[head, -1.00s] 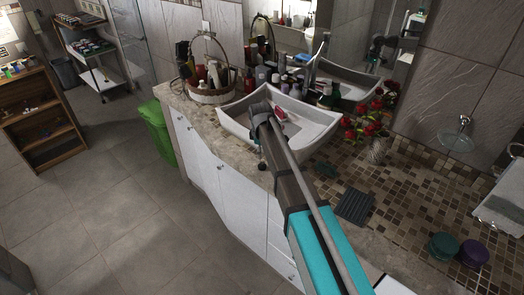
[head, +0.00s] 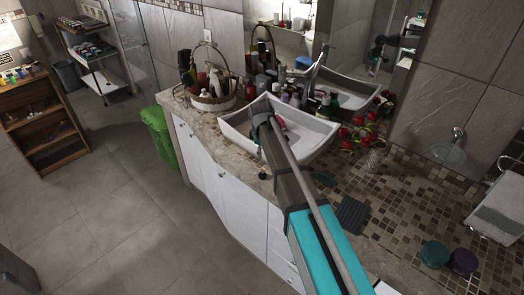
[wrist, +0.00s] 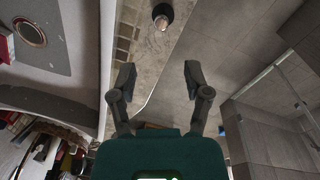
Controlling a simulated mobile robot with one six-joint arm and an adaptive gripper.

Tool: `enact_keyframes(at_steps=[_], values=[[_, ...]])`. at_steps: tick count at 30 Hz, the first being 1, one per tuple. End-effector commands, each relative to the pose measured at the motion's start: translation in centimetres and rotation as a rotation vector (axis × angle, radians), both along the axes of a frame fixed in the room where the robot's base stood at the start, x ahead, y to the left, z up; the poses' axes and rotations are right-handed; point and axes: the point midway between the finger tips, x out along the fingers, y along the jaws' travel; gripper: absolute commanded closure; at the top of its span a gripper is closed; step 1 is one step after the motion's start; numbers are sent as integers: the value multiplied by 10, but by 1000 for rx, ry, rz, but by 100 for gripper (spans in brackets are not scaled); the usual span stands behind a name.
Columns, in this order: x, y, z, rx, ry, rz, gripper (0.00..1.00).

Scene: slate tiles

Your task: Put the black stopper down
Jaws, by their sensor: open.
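The black stopper (wrist: 162,16) stands on the beige stone strip of the counter, near its front edge, at the top of the wrist view. Its top looks lighter and shiny. In the head view a small dark thing (head: 263,174) at the counter's front edge, left of my arm, appears to be it. My gripper (wrist: 158,77) is open, its two fingers wide apart with nothing between them. The stopper is beyond the fingertips, apart from them. In the head view my arm reaches over the front of the sink, and the fingers cannot be made out.
The white sink (head: 240,126) is beside the gripper. A basket of bottles (head: 211,101) stands left of it; red flowers (head: 362,141) stand right. A dark ribbed mat (head: 352,215), a green jar (head: 434,253) and a purple jar (head: 463,261) lie along the right counter.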

Motion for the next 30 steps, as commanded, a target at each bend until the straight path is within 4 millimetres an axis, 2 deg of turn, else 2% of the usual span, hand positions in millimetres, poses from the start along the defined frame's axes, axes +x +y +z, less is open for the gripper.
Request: enact_keyframes(at_steps=[22,26,30], values=[[-2,-2,0,1,1,-7,38],[-11,-15,0,5,3,-55,38],[-35,-46,0,15,10,-180,38]])
